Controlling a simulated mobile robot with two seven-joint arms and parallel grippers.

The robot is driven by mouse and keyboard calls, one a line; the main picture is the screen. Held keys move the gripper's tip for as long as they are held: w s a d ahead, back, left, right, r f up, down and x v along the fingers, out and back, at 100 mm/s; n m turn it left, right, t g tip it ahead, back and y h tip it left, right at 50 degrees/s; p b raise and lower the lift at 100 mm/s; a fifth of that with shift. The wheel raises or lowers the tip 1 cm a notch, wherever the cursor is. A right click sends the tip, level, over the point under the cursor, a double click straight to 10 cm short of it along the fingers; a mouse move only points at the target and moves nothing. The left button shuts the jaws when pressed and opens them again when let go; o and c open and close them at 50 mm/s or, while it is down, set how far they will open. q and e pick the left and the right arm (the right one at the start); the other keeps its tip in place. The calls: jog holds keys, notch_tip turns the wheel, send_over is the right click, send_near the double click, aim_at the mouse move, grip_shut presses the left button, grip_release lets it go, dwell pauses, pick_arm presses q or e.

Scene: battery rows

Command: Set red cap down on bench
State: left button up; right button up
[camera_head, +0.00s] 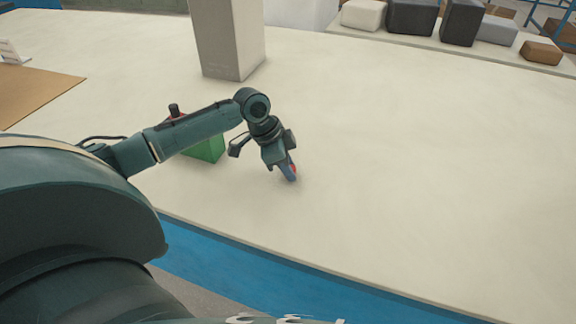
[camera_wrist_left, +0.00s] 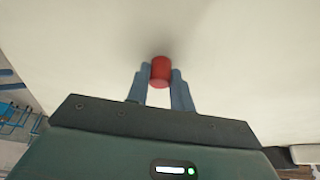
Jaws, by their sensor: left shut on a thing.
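The red cap (camera_wrist_left: 160,72) is a small red cylinder between the two fingertips of my left gripper (camera_wrist_left: 160,80) in the left wrist view. The fingers are shut on it. In the head view my left gripper (camera_head: 288,172) points down close over the pale bench (camera_head: 400,180), and only a sliver of the red cap (camera_head: 293,168) shows between the fingers. I cannot tell whether the cap touches the bench. My right gripper is in neither view.
A grey post (camera_head: 228,40) rises from the bench farther back. A brown mat (camera_head: 35,90) lies at the left. The bench right of the gripper is clear.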

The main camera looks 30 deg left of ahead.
pick_arm(q)
jog(key=o, duration=0.9)
jog(key=shift+o, duration=0.2)
jog(key=v, duration=1.2)
jog(key=shift+p, duration=0.3)
